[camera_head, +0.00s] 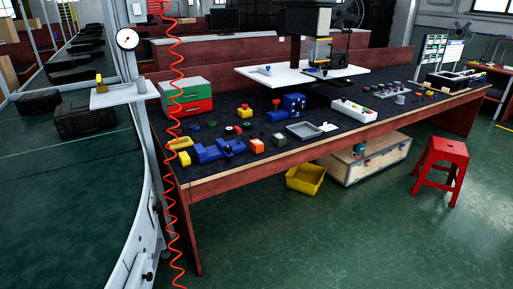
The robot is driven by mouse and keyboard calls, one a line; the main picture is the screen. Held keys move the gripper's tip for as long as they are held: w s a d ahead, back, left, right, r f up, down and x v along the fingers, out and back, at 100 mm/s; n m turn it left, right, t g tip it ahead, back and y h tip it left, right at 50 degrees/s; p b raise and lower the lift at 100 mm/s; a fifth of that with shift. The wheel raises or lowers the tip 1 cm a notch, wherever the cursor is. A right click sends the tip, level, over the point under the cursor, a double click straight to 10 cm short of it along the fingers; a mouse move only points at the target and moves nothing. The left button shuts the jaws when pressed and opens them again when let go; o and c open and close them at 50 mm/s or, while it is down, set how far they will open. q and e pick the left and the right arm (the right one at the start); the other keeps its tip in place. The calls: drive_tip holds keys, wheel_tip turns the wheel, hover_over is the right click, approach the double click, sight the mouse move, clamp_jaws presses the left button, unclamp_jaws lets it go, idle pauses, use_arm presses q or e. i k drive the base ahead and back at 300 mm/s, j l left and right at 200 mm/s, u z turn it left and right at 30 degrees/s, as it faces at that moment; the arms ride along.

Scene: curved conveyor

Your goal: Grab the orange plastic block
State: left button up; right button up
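A small orange block (257,146) sits near the front edge of the dark-topped workbench (322,150), left of its middle. It lies just right of a blue part (218,151) and left of a small grey-green block (279,140). Nothing covers it from this view. A yellow-orange block (184,158) lies farther left by the bench corner. Neither of my grippers shows in the head view.
A coiled red hose (174,90) hangs before the bench's left end. A grey tray (303,131) and a white tray (354,111) stand right of the block. A red stool (441,165) and yellow bin (305,180) are on the floor. The foreground floor is clear.

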sight(258, 145)
drive_tip(key=i+l+u, duration=0.1)
drive_tip(key=u, duration=0.5)
drive_tip(key=i+l+u, duration=0.3)
drive_tip(key=l, duration=0.3)
drive_tip(key=i+l+u, duration=0.3)
drive_tip(key=l, duration=0.4)
drive_tip(key=i+l+u, duration=0.15)
drive_tip(key=l, duration=0.2)
drive_tip(key=i+l+u, duration=0.15)
drive_tip(key=l, duration=0.25)
